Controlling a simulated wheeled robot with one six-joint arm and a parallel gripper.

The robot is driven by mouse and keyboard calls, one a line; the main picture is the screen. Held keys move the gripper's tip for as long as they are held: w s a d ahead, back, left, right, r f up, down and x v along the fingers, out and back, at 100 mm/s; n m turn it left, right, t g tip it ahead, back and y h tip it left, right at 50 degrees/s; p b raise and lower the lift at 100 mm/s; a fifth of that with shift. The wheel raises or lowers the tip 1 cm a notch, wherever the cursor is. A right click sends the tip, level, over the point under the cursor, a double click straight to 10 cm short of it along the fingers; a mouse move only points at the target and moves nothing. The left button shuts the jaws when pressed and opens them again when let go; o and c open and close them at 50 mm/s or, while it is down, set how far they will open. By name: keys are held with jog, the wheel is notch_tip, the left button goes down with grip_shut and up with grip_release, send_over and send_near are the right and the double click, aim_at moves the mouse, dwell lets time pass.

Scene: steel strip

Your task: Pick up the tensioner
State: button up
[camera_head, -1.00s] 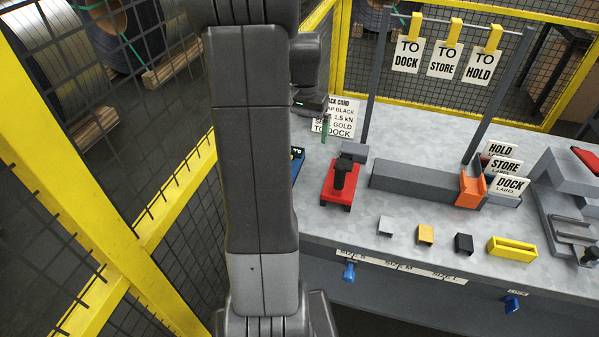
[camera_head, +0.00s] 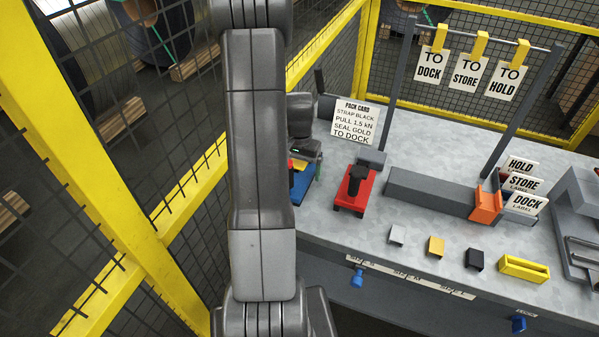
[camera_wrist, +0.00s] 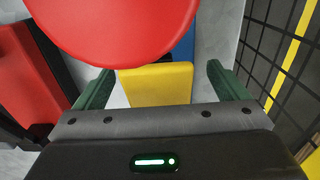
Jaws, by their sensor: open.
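A blue tool with a yellow block (camera_head: 300,165) and a red part, which looks to be the tensioner, is on the bench, half hidden behind my arm. The wrist view shows its large round red knob (camera_wrist: 115,28) close to the camera, its yellow block (camera_wrist: 157,85) and some blue (camera_wrist: 183,45) beyond. My gripper (camera_wrist: 156,82) is open, its green fingers on either side of the yellow block in the picture. I cannot tell whether they touch it. In the head view my gripper is just above the tool, mostly hidden by my arm.
A red device with a black handle (camera_head: 354,192) stands close to the right. A pack card (camera_head: 355,120) stands behind. A long grey block (camera_head: 430,192), an orange part (camera_head: 486,203) and several small parts lie right. A mesh fence (camera_head: 190,190) with yellow posts is on the left.

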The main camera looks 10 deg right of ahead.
jog(key=shift+f, duration=0.4)
grip_shut()
jog(key=shift+r, duration=0.1)
jog(key=shift+w, duration=0.1)
